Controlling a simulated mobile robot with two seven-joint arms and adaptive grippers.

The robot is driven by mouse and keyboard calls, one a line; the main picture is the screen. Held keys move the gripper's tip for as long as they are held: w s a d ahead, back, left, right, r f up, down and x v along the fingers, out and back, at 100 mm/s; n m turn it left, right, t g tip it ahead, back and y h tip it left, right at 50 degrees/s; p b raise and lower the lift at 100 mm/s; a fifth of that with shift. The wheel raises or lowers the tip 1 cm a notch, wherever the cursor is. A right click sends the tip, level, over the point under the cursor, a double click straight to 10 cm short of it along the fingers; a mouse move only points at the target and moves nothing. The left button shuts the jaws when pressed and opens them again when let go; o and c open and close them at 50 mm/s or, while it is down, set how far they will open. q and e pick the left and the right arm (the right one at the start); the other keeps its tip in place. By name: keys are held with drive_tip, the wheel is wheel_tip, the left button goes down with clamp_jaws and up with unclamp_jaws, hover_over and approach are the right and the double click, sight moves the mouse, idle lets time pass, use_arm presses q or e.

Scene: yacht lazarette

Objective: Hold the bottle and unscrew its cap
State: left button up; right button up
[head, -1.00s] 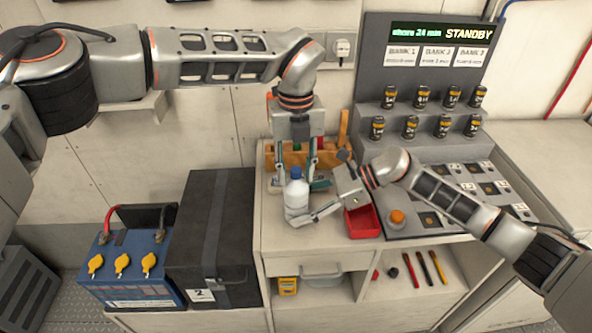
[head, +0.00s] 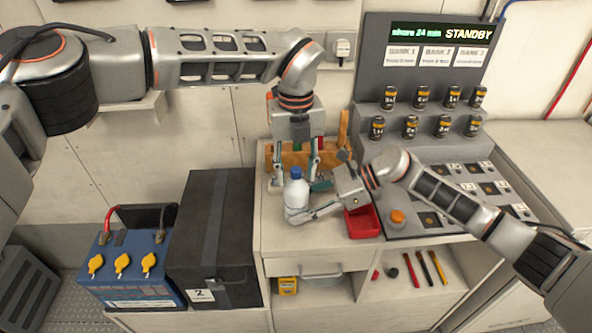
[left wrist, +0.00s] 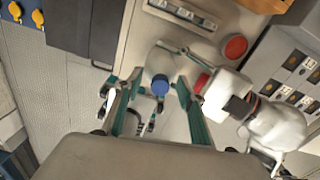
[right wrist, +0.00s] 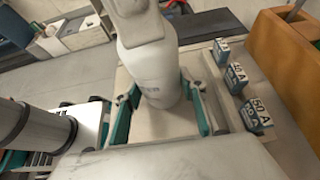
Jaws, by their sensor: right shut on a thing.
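The white bottle (head: 297,197) stands upright on the counter, its blue cap (head: 296,173) on top. My right gripper (head: 300,213) is shut on the bottle's body from the right; the right wrist view shows the bottle (right wrist: 155,65) between its fingers. My left gripper (head: 299,178) points down over the bottle, open. In the left wrist view the blue cap (left wrist: 160,86) lies between its parted fingers, with a gap on each side. I cannot tell whether the fingertips reach down to cap height.
A red tray (head: 362,223) sits just right of the bottle. An orange tool holder (head: 290,155) stands behind. The grey battery panel (head: 368,62) is at right. A black case (head: 205,235) and blue battery (head: 130,270) stand left of the counter.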

use_arm(q)
drive_tip(key=shift+r, duration=0.1)
drive_tip(key=shift+r, duration=3.9)
use_arm(e)
drive_tip(key=o, duration=1.1)
drive_tip(key=shift+c, duration=0.2)
